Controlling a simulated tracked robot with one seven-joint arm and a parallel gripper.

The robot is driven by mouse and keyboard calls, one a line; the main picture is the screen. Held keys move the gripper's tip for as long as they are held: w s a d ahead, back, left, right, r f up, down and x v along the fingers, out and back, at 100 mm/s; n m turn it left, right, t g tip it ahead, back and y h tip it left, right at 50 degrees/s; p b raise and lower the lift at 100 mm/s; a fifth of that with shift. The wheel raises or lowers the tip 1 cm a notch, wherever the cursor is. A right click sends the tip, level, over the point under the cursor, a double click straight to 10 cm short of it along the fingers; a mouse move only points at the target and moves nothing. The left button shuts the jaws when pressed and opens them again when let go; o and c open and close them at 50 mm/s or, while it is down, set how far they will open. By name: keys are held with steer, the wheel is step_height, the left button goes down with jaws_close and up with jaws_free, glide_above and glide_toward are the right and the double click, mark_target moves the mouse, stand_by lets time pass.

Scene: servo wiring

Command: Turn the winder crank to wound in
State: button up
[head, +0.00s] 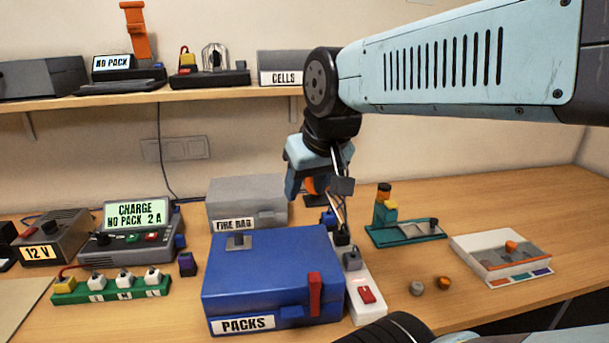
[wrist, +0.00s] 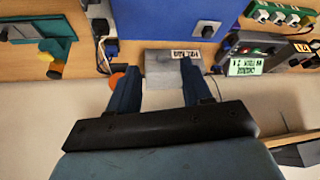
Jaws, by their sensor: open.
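No part is labelled as a winder, and I cannot make out a crank handle for certain. An orange round part (head: 312,185) shows behind my gripper (head: 318,187), near a dark blue piece (head: 328,218) on the table, and is partly hidden by it. In the wrist view an orange round part (wrist: 117,82) shows beside the left finger. My gripper (wrist: 158,72) points down with its fingers apart and nothing between them. It hangs above the table behind the blue PACKS case.
The blue PACKS case (head: 270,272) and grey FIRE BAG box (head: 247,200) stand left of my gripper. A white strip with a red switch (head: 367,296) lies beside the case. A teal tray (head: 405,232) and white tray (head: 500,258) stand right. The right tabletop is mostly clear.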

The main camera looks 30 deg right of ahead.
steer(key=w+d+r+m, duration=0.1)
steer(key=w+d, duration=0.3)
steer(key=w, duration=0.3)
steer(key=w+d+m, duration=0.1)
steer(key=w+d, duration=0.3)
steer(key=w, duration=0.4)
steer(key=w+d+f+m+g, duration=0.1)
steer(key=w+d+f, duration=0.2)
steer(key=w+d, duration=0.4)
steer(key=w+d+f, duration=0.3)
steer(key=w+d, duration=0.3)
steer(key=x, duration=1.2)
steer(key=shift+w+d+f, duration=0.25)
steer(key=shift+f, duration=0.05)
jaws_close()
